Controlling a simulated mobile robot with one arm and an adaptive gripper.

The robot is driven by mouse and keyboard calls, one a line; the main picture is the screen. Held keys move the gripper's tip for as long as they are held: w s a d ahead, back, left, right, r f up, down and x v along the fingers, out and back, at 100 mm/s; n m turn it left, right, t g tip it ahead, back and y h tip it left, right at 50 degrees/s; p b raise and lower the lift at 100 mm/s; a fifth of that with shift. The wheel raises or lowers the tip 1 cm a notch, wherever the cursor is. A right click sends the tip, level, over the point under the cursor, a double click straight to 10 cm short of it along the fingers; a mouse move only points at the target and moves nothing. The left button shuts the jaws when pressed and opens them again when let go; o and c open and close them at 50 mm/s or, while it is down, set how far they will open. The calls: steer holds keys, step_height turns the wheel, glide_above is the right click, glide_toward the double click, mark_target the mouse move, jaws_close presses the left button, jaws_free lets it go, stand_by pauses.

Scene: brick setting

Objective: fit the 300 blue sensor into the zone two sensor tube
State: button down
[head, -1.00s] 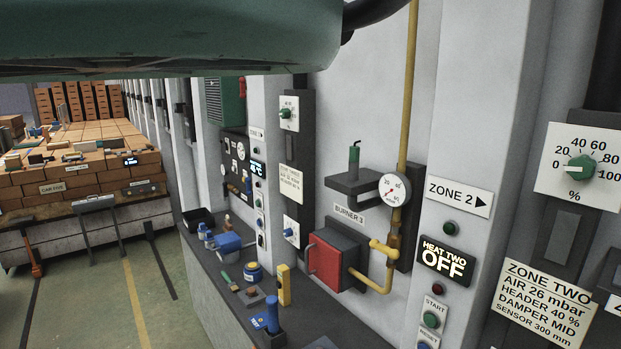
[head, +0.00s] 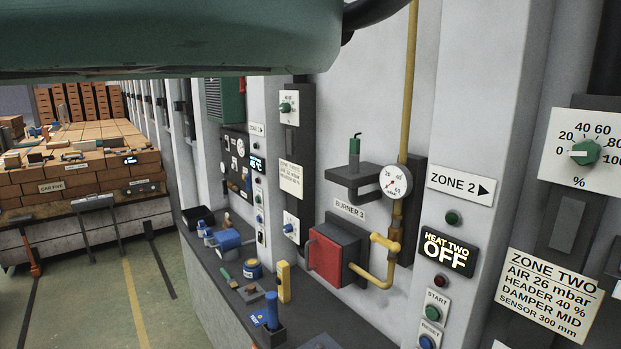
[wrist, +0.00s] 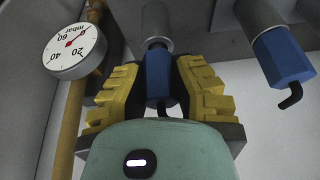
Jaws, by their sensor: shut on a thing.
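In the wrist view my gripper (wrist: 158,84) has its two yellow ribbed fingers closed on a blue sensor (wrist: 158,70), one on each side. A short black cable end shows below the sensor. Directly above it is a pale grey tube (wrist: 157,22), with a dark band between tube and blue body. The sensor looks in line with the tube; how far any of it is inside I cannot tell. No zone label shows on the tube. In the head view a plate (head: 549,294) reads zone two, sensor 300 mm; my gripper is out of that view.
In the wrist view another blue sensor (wrist: 283,57) hangs at a second grey tube (wrist: 258,14) on the right. A pressure gauge (wrist: 75,50) and yellow pipe (wrist: 69,120) stand close on the left. In the head view a cluttered ledge (head: 215,268) runs below the wall.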

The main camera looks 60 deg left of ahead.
steer(key=shift+f+b, duration=0.45)
steer(key=shift+f, duration=0.1)
steer(key=shift+c, duration=1.7)
jaws_free()
steer(key=shift+r, duration=0.15)
steer(key=shift+r+p, duration=1.5)
steer(key=shift+r, duration=1.45)
